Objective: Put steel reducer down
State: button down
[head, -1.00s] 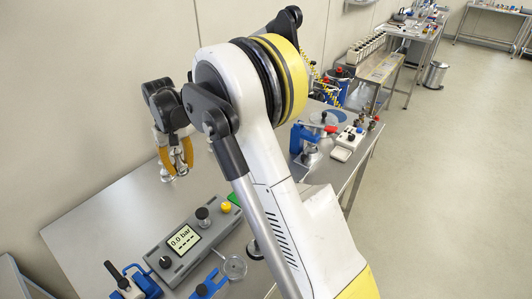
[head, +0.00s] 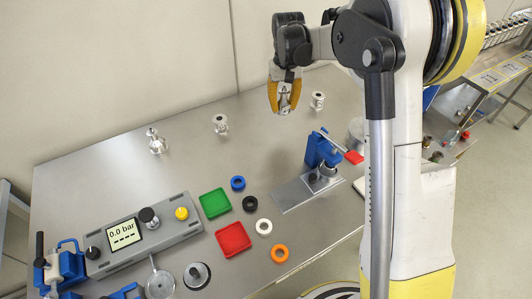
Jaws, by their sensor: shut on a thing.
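My gripper (head: 285,100) is in the upper middle of the head view, above the far part of the steel bench (head: 110,185). Its yellow-sided fingers point down and are shut on a small shiny metal part, the steel reducer (head: 285,96). The fingers hide part of it. It appears to be held above the bench top, though the exact gap is hard to tell.
Metal fittings stand along the back: one at left (head: 156,142), one in the middle (head: 220,124), one right of my gripper (head: 318,101). A blue clamp device (head: 322,150), green tray (head: 214,203), red tray (head: 233,239), rings and a pressure panel (head: 145,232) occupy the front.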

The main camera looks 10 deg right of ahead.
aim_at(282, 133)
jog(key=shift+d+f, duration=0.15)
jog(key=shift+f, duration=0.25)
notch_tip(282, 133, down, 9)
jog(key=b, duration=0.3)
jog(key=shift+f, duration=0.2)
jog(key=shift+r, duration=0.15)
jog(key=c, duration=1.5)
grip_release()
jog(key=shift+f, duration=0.25)
jog(key=o, duration=0.5)
jog(key=shift+c, duration=0.2)
jog(key=shift+r, duration=0.1)
